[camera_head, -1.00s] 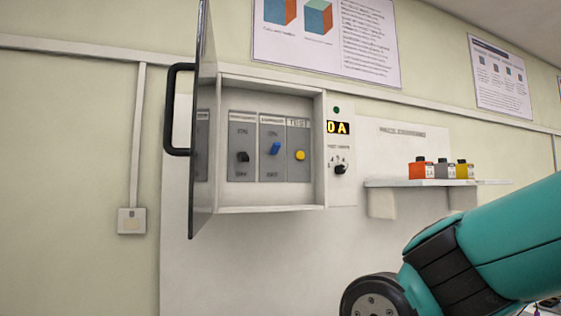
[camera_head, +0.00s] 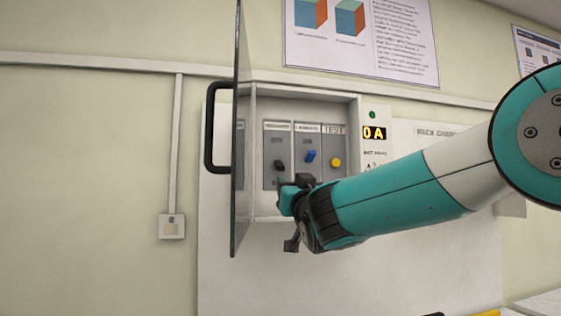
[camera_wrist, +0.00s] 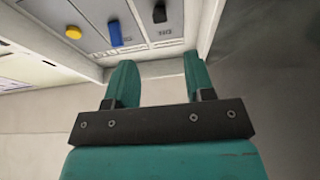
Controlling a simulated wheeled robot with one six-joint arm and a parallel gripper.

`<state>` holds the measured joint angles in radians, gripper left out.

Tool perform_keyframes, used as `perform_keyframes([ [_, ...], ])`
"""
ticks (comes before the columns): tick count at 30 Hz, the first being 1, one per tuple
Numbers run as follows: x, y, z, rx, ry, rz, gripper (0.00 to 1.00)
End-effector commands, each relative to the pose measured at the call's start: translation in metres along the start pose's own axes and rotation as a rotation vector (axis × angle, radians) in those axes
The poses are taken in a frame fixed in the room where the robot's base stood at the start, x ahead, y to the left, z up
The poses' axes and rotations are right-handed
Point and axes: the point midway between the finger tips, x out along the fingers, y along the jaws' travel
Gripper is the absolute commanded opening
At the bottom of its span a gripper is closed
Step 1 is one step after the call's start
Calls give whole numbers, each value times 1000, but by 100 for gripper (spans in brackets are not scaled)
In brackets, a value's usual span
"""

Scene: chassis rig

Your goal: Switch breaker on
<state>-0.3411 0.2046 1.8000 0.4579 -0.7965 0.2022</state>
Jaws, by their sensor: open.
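The breaker box (camera_head: 300,98) is on the wall with its glass door (camera_head: 243,150) swung open to the left. Inside are a black switch (camera_head: 279,165), a blue switch (camera_head: 311,156) and a yellow TEST button (camera_head: 336,162). The wrist view also shows the black switch (camera_wrist: 159,12), the blue switch (camera_wrist: 115,33) and the yellow button (camera_wrist: 73,32). My gripper (camera_wrist: 158,72) is open and empty, its two teal fingers apart just below the box's bottom edge. In the head view my gripper (camera_head: 285,195) is in front of the box's lower part. It touches no switch that I can see.
The black door handle (camera_head: 209,127) sticks out left of the box. A wall socket (camera_head: 172,227) is at lower left. The wall below the box is clear.

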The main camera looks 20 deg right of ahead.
Motion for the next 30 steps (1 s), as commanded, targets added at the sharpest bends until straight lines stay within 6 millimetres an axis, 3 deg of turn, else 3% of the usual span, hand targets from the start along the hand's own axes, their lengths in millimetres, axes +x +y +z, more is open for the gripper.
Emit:
perform_keyframes([
  [1, 16, 1, -6, -1, -3, 2, 49],
  [6, 56, 1, -7, -1, -2, 2, 49],
  [15, 113, 1, -4, 0, -3, 1, 49],
  [21, 129, 0, -1, 0, -3, 0, 49],
  [30, 130, 0, 1, 0, -3, -1, 49],
])
